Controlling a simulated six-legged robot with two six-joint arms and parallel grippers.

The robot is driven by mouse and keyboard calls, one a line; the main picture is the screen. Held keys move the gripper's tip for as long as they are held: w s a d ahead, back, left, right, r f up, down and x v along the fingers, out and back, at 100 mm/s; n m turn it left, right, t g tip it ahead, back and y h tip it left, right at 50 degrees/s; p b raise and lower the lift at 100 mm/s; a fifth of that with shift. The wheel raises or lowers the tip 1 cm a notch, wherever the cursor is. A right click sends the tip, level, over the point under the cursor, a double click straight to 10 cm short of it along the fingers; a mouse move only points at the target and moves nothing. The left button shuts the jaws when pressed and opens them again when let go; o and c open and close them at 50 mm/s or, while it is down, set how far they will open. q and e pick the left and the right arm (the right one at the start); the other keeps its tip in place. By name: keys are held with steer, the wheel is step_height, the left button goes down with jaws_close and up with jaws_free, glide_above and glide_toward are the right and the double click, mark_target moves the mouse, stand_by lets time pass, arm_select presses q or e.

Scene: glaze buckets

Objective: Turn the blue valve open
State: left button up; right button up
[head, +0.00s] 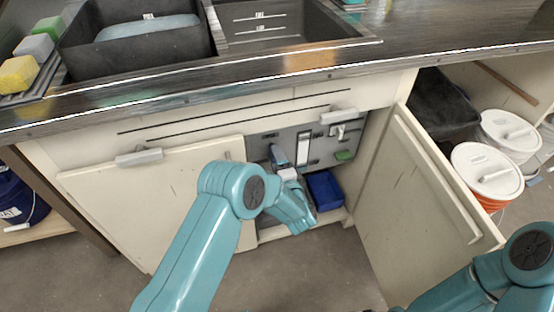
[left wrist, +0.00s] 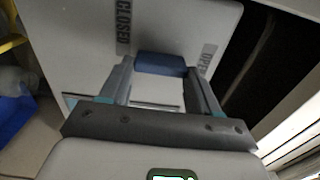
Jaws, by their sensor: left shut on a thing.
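The blue valve (left wrist: 160,64) shows in the left wrist view as a short blue handle in front of a light grey panel (left wrist: 85,30). The panel bears a CLOSED label left of the handle and an OPEN label to its right. My left gripper (left wrist: 158,82) is shut on the blue handle, one finger at each end. In the head view my left gripper (head: 279,158) reaches into the open cabinet under the counter, at the grey panel; the handle is hard to make out there. My right gripper is out of view; only its arm shows at lower right.
The left cabinet door (head: 150,205) is closed and the right door (head: 425,180) stands open. A blue bin (head: 325,190) sits inside, right of my gripper. Lidded buckets (head: 487,172) stand beyond the open door. The counter edge (head: 200,82) runs above.

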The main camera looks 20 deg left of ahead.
arm_select(q)
steer(key=o, duration=1.1)
steer(key=shift+c, duration=0.2)
steer(key=p+v, duration=0.2)
steer(key=v, duration=1.4)
steer(key=shift+s+d+p, duration=0.15)
steer(key=shift+s+p, duration=0.05)
steer(key=shift+p, duration=0.15)
steer(key=shift+f, duration=0.1)
